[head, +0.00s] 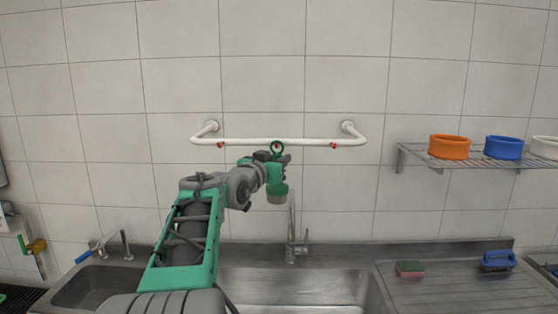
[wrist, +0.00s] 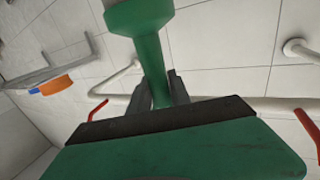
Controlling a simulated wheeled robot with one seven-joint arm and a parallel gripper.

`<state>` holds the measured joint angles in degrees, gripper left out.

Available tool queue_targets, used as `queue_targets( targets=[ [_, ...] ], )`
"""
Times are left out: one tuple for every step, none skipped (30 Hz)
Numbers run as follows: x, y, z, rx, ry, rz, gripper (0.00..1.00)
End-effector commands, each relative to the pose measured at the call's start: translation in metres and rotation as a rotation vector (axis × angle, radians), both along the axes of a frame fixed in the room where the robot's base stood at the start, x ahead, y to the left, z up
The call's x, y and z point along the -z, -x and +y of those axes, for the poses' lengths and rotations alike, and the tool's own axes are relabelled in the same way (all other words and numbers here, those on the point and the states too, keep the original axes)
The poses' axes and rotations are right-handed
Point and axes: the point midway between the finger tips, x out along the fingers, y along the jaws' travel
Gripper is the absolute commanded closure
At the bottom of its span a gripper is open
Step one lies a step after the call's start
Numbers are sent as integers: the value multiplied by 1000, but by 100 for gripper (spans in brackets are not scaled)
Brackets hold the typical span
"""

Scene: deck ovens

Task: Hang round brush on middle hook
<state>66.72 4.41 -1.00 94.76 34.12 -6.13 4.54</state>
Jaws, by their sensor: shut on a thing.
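The round brush (head: 277,193) is green with a ring at its top and pale bristles at the bottom. My gripper (head: 279,160) is shut on its handle, and the brush hangs upright, bristles down. In the wrist view the green handle (wrist: 152,62) is between my dark fingers (wrist: 159,88). The ring (head: 277,149) overlaps the white rail (head: 250,141) in the head view; I cannot tell whether they touch. Red hooks show at the rail's left (head: 220,145) and right (head: 334,146).
A faucet (head: 291,235) rises from the steel sink (head: 300,285) below. A wire shelf (head: 440,160) at the right holds an orange bowl (head: 449,147) and a blue bowl (head: 503,147). A sponge (head: 410,269) and a blue brush (head: 497,261) lie on the drainboard.

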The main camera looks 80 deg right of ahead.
Motion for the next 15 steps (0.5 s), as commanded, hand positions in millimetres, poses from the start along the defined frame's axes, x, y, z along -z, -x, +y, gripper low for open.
queue_targets(
  targets=[
    [-1, 0, 0, 0, 1, 0, 76],
    [-1, 0, 0, 0, 1, -1, 73],
    [-1, 0, 0, 0, 1, -1, 70],
    [-1, 0, 0, 0, 1, 0, 67],
    [-1, 0, 0, 0, 1, 0, 65],
    [-1, 0, 0, 0, 1, 0, 62],
    [-1, 0, 0, 0, 1, 0, 59],
    [0, 0, 0, 0, 1, 0, 57],
    [0, 0, 0, 0, 1, 0, 53],
    [0, 0, 0, 0, 1, 0, 51],
    [0, 0, 0, 0, 1, 0, 51],
    [0, 0, 0, 0, 0, 0, 51],
    [0, 0, 0, 0, 0, 0, 51],
    [0, 0, 0, 0, 0, 0, 51],
    [0, 0, 0, 0, 0, 0, 51]
  ],
)
